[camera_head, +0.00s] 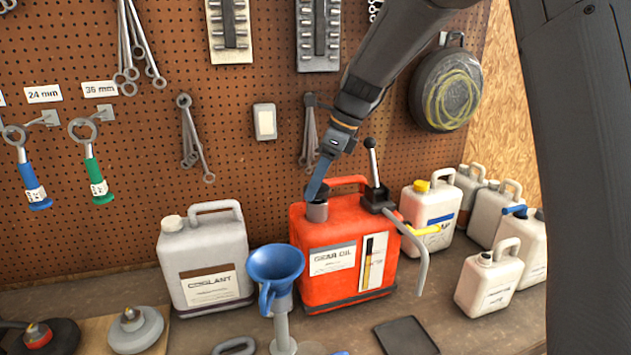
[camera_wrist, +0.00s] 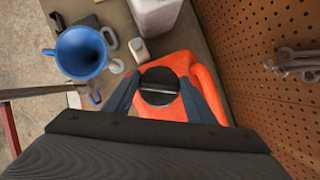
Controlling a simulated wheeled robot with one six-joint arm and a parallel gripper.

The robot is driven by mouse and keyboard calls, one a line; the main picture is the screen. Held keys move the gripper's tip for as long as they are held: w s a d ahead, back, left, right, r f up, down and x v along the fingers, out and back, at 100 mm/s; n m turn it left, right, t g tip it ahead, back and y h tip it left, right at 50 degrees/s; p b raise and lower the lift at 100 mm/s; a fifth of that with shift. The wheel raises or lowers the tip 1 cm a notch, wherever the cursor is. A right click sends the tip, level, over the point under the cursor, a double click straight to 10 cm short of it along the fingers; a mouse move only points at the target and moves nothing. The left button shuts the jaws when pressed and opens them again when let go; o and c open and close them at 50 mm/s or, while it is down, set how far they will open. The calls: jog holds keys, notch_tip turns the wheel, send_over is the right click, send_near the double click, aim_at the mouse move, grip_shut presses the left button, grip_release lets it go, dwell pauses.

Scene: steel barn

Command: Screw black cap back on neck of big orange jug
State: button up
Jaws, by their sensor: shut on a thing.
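The big orange jug (camera_head: 345,268), labelled GEAR OIL, stands upright on the bench against the pegboard. Its neck (camera_head: 317,211) is at the top left of the jug. The black cap (camera_wrist: 158,86) sits between my two fingers in the wrist view, over the orange jug (camera_wrist: 180,65). My gripper (camera_head: 318,187) is shut on the cap, directly above the neck in the head view. The cap is at or just on the neck; I cannot tell whether it is threaded. The fingers partly hide the cap in the head view.
A blue funnel (camera_head: 276,268) stands front left of the jug, and a white coolant jug (camera_head: 206,262) is to its left. A pump with a bent spout (camera_head: 378,197) is on the orange jug's right. Several white jugs stand farther right. A dark tray (camera_head: 405,336) lies in front.

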jog(key=shift+f, duration=0.7)
dwell(0.3)
jog(key=shift+m, duration=0.4)
jog(key=m, duration=0.2)
jog(key=m+t, duration=0.1)
jog(key=shift+m+t+h, duration=0.3)
jog(key=shift+m, duration=0.1)
jog(key=m+t+h, duration=0.1)
jog(key=m, duration=0.3)
jog(key=shift+m, duration=0.3)
jog(key=o, duration=1.1)
jog(key=c, duration=0.8)
